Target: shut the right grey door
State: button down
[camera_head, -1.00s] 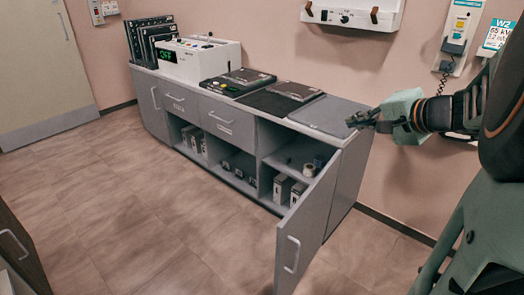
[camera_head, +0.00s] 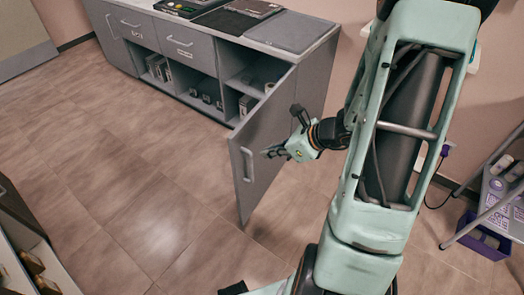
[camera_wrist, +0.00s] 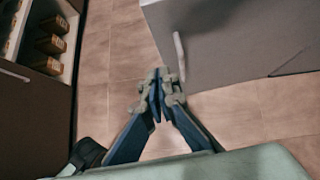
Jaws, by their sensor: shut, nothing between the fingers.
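The right grey door (camera_head: 268,140) stands wide open, swung out from the right end of the grey cabinet (camera_head: 330,72). Its handle (camera_head: 247,164) is a pale vertical bar near the free edge. My gripper (camera_head: 270,153) is shut and empty, on the right side of the door in the head view, with its tips close to the door. In the wrist view the door (camera_wrist: 235,45) fills the upper right, with its handle (camera_wrist: 180,56) just above and right of my shut fingertips (camera_wrist: 160,78). I cannot tell whether they touch the door.
The cabinet's open shelves hold several small boxes (camera_head: 248,104). A dark drawer unit (camera_head: 12,215) stands at the left. A purple bin (camera_head: 484,238) and a metal-legged stand (camera_head: 490,190) are at the right. The floor (camera_head: 130,170) left of the door is clear.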

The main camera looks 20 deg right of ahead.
aim_at(235, 154)
jog(key=b+x, duration=0.1)
jog(key=x, duration=0.2)
jog(key=r+b+x, duration=0.1)
jog(key=x, duration=0.3)
jog(key=w+a+x, duration=0.1)
jog(key=x, duration=0.2)
jog(key=shift+w+a+b, duration=0.1)
jog(key=shift+w+b, duration=0.1)
jog(key=shift+b, duration=0.2)
jog(key=shift+w+a, duration=0.3)
jog(key=shift+w, duration=0.1)
jog(key=shift+w+a, duration=0.1)
